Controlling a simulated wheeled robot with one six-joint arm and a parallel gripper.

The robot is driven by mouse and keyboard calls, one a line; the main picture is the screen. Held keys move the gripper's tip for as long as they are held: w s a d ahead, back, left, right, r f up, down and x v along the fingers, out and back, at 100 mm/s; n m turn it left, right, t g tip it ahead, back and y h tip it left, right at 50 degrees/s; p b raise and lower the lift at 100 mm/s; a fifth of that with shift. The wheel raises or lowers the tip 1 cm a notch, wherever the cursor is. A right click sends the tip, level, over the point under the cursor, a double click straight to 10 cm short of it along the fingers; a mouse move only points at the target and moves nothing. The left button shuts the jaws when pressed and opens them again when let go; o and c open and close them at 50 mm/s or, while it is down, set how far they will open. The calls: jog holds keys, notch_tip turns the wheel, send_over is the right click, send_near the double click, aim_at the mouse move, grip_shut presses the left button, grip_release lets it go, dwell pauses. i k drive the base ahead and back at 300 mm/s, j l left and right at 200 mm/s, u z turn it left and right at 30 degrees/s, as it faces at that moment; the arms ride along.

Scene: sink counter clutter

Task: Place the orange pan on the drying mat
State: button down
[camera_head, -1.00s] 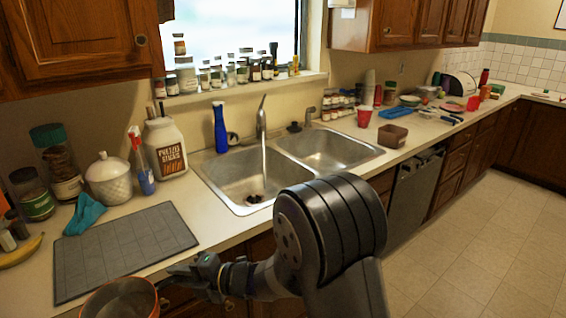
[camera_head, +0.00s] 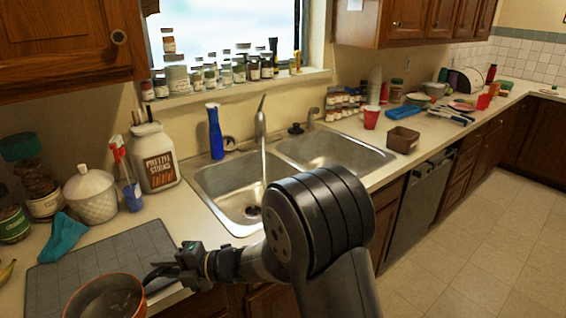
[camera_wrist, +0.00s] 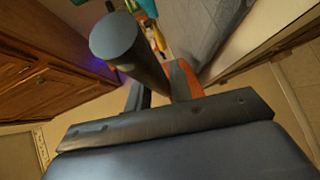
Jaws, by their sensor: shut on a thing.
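The orange pan (camera_head: 134,305) is at the bottom left of the head view, cut off by the lower edge. It has an orange outside and a grey inside. It overlaps the near part of the grey drying mat (camera_head: 110,252); I cannot tell whether it touches it. My gripper (camera_head: 172,270) is right of the pan, shut on its dark handle (camera_head: 155,273). In the wrist view, a thick dark handle (camera_wrist: 135,50) sticks up beside my gripper (camera_wrist: 160,98), with an orange patch to its right.
A teal cloth (camera_head: 63,238) lies at the mat's back left corner. A white lidded jar (camera_head: 91,196), a red-and-blue spray bottle (camera_head: 127,178) and a pretzel jar (camera_head: 155,158) stand behind it. The sink (camera_head: 235,190) is to the right.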

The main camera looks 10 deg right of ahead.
aim_at(144, 256)
jog(key=i, duration=1.05)
jog(key=k, duration=1.5)
